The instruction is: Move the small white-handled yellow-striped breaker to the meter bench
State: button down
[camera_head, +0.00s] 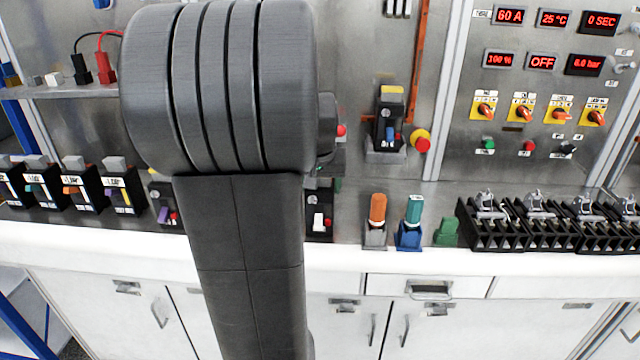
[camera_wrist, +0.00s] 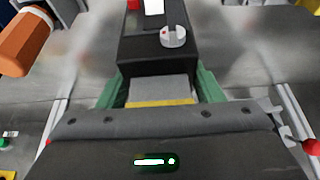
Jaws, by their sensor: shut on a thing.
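The white-handled yellow-striped breaker (camera_wrist: 150,50) is a black block in the wrist view. It has a white handle and a red part at its far end, a grey round knob, and a grey end with a yellow stripe close to the camera. My gripper (camera_wrist: 160,90) has its green fingers shut on both sides of this grey end. In the head view my arm hides most of the gripper. A black breaker with a white handle and red button (camera_head: 319,222) shows just right of my arm and appears to be the held one. I cannot tell whether it touches the surface below.
An orange-handled piece (camera_head: 377,208), a teal-handled one (camera_head: 413,213) and a green block (camera_head: 447,232) stand to the right on the bench (camera_head: 345,258). Several black breakers stand left; black terminal blocks (camera_head: 490,225) stand right. A yellow-topped breaker (camera_head: 390,118) sits behind.

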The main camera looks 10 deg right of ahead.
jog(key=shift+f, duration=0.1)
jog(key=shift+c, duration=2)
grip_release()
jog(key=v, duration=1.2)
jog(key=shift+s, duration=0.1)
jog(key=o, duration=0.4)
jog(key=shift+a, duration=0.1)
